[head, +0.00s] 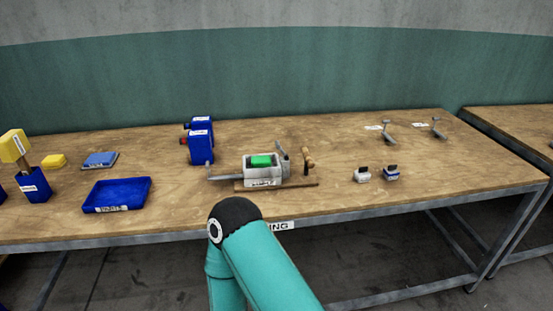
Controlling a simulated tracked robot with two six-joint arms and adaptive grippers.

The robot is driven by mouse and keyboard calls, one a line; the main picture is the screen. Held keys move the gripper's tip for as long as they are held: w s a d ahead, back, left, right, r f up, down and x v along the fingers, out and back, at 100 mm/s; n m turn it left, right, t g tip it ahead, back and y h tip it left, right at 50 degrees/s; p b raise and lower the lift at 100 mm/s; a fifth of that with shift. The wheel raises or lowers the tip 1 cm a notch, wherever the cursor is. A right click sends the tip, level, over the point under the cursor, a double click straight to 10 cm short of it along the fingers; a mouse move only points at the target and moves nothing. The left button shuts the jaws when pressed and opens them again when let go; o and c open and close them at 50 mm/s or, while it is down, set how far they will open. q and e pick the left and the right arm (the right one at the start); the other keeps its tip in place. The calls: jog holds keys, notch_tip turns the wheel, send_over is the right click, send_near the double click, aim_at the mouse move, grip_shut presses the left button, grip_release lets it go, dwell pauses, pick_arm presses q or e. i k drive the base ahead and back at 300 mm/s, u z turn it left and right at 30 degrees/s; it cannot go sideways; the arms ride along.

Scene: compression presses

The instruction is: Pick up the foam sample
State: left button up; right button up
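A small green block (261,161), which may be the foam sample, sits in the grey-white press (264,181) at the middle of the workbench. The press has a crank on its right side, and a label on its front. A yellow block (53,160) lies flat on the bench at the left; I cannot tell whether it is foam. A teal link of one of my arms rises from the bottom edge in front of the bench. Neither of my grippers shows.
An empty blue tray (117,193) lies left of the press on the bench (330,190). Blue devices (201,141) stand behind it. A blue holder (34,185) with a yellow-headed tool is at far left. Two small containers (391,173) stand right of the press. The bench's right front is clear.

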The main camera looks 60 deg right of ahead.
aim_at(257, 161)
jog(key=z, duration=0.4)
jog(key=i, duration=0.8)
jog(key=z, duration=0.6)
jog(key=k, duration=0.7)
jog(key=z, duration=0.2)
jog(key=i, duration=0.55)
